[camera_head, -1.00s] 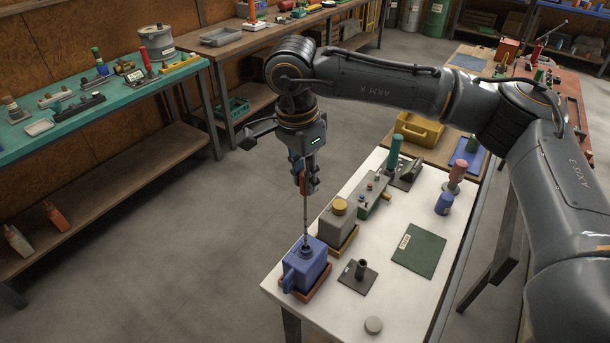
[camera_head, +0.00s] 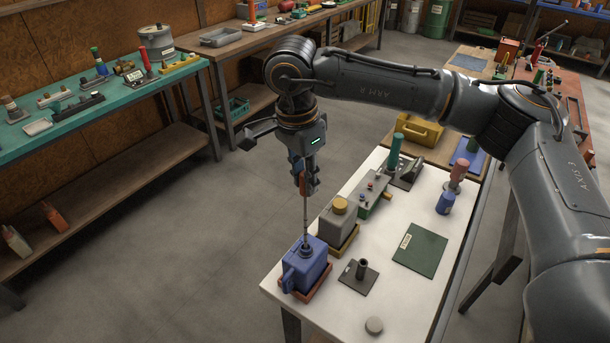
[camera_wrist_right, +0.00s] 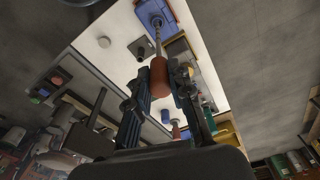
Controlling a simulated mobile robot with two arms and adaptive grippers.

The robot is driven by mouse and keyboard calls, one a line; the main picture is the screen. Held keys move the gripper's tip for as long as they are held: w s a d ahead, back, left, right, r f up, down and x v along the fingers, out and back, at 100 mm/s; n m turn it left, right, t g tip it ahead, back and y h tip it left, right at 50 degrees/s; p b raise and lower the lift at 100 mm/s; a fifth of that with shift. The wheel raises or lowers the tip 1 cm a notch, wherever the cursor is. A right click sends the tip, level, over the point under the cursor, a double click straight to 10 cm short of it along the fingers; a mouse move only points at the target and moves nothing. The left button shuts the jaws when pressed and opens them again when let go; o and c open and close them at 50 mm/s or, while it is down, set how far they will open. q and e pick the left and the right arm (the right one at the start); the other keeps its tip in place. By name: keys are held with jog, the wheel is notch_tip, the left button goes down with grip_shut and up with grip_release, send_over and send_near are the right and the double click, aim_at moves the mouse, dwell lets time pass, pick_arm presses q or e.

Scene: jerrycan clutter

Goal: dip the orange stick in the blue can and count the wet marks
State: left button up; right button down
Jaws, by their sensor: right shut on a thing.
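The orange stick has an orange grip and a thin metallic rod (camera_head: 305,216). My right gripper (camera_head: 303,187) is shut on its orange grip, which shows between the fingers in the right wrist view (camera_wrist_right: 159,77). The rod points down, close to upright, and its lower end meets the dark neck of the blue can (camera_head: 303,272). The rod's tip is hidden, and how deep it sits cannot be told. The blue can stands in a red tray (camera_head: 320,285) at the white table's near left corner. No wet marks can be made out. My left gripper is not in view.
A green mat (camera_head: 420,250) and a grey disc (camera_head: 374,325) are further off. The white table (camera_head: 400,300) is bare between these.

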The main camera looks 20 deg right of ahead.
aim_at(305, 224)
jog(key=shift+f+b, duration=5.55)
jog(key=shift+f, duration=1.2)
